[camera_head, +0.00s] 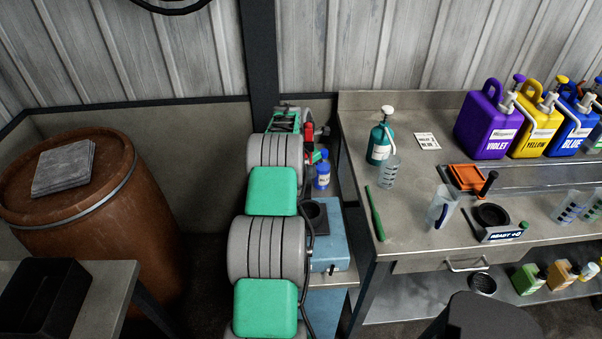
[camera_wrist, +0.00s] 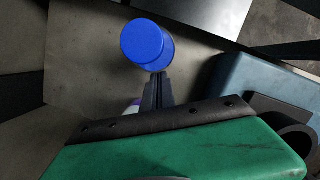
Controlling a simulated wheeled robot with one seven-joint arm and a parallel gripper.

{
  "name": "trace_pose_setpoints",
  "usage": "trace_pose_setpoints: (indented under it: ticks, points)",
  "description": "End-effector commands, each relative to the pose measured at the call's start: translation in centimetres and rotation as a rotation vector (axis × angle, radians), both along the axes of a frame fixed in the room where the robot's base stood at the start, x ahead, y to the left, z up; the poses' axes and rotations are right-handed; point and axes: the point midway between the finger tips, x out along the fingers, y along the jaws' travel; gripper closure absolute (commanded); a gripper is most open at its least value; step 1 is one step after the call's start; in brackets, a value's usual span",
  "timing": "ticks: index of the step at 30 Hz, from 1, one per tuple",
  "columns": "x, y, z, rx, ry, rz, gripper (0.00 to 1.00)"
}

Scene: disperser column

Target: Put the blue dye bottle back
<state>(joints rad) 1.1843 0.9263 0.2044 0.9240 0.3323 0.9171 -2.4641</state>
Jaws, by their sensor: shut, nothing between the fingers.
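A small blue bottle (camera_head: 322,175) with a blue cap and a pale label stands upright on a narrow surface left of the workbench. In the wrist view its round blue cap (camera_wrist: 147,42) shows from above. My gripper (camera_wrist: 158,76) is shut and empty, its fingertips at the cap's lower edge in the picture; I cannot tell whether they touch. In the head view my arm largely hides the gripper. A large blue jug (camera_head: 568,132) labelled BLUE with a pump stands at the far right of the workbench.
A blue-grey machine (camera_head: 328,250) stands close in front of the bottle. The workbench (camera_head: 415,185) holds a violet jug (camera_head: 487,122), a yellow jug (camera_head: 535,125), a teal pump bottle (camera_head: 379,145) and clear beakers. A rusty barrel (camera_head: 125,235) stands left.

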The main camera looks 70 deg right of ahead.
Motion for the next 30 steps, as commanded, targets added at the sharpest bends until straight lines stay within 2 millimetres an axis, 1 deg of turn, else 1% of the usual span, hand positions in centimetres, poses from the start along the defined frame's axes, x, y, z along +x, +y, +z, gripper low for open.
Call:
trace_pose_setpoints:
  ticks: [7,9,11,14,15,17,21,24,27,30]
  points:
    - [0.2,0.1,0.0,0.0,0.0,0.002,1.0]
    - [0.4,0.4,0.1,0.001,0.001,0.004,1.0]
    - [0.6,1.0,0.2,0.0,0.001,0.003,1.0]
    - [1.3,2.7,0.4,0.002,0.001,0.003,1.0]
    - [1.6,3.6,0.5,0.001,0.0,0.002,1.0]
    - [1.7,3.5,1.8,-0.006,-0.002,-0.005,1.0]
    - [2.4,4.5,5.5,-0.004,-0.003,-0.001,1.0]
    - [3.0,5.1,7.6,-0.002,-0.002,0.005,1.0]
    - [3.2,5.4,9.0,-0.001,0.0,0.004,1.0]
    - [3.2,5.6,9.6,0.001,0.001,0.004,1.0]
